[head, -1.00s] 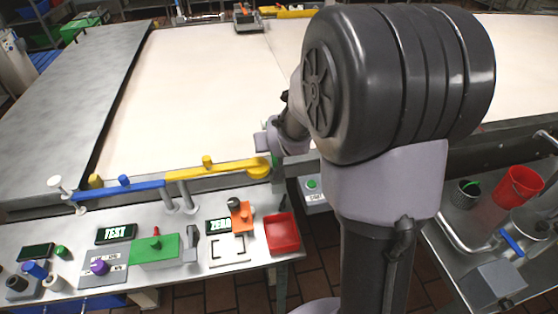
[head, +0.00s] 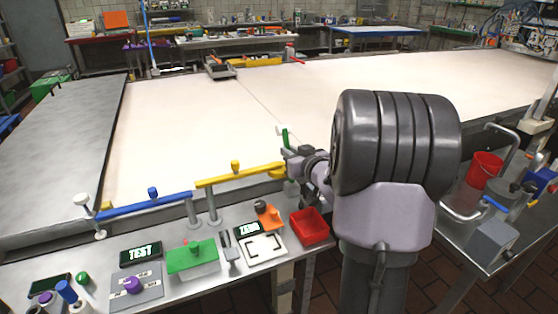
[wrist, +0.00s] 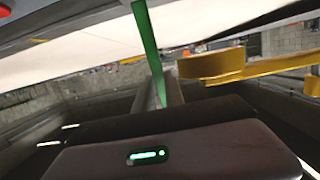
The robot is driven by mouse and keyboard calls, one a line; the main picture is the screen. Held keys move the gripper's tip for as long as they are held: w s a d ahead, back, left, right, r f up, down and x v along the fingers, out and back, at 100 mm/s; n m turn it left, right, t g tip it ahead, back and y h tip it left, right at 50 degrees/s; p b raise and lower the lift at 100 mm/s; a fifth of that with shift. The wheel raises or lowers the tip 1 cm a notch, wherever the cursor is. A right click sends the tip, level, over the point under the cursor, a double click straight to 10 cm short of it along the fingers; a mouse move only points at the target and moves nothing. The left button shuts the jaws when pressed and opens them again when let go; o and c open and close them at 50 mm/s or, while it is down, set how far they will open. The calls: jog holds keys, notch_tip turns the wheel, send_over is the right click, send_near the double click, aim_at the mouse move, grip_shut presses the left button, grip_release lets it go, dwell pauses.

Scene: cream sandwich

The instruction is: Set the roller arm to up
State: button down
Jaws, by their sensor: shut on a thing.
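A green bar with a white end (head: 285,137), which looks like the roller arm, rises steeply at the near edge of the long pale belt in the head view. In the wrist view the green bar (wrist: 147,40) runs from the top edge down to a dark gripper body, tilted slightly. My gripper (head: 287,154) is at the lower part of this bar, shut on it. The fingertips and the bar's pivot are hidden.
A yellow bar (head: 240,175) with a round end is close left of my gripper; it also shows in the wrist view (wrist: 215,66). A blue bar (head: 145,205) is further left. A red tray (head: 309,227) lies below. The pale belt (head: 190,120) is clear nearby.

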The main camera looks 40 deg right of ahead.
jog(key=shift+s+f, duration=0.1)
jog(key=shift+f, duration=0.05)
jog(key=c, duration=1.4)
grip_release()
jog(key=p+v, duration=0.5)
jog(key=v, duration=1.2)
jog(key=shift+s, duration=0.2)
jog(key=shift+w+a, duration=0.1)
jog(key=shift+a, duration=0.05)
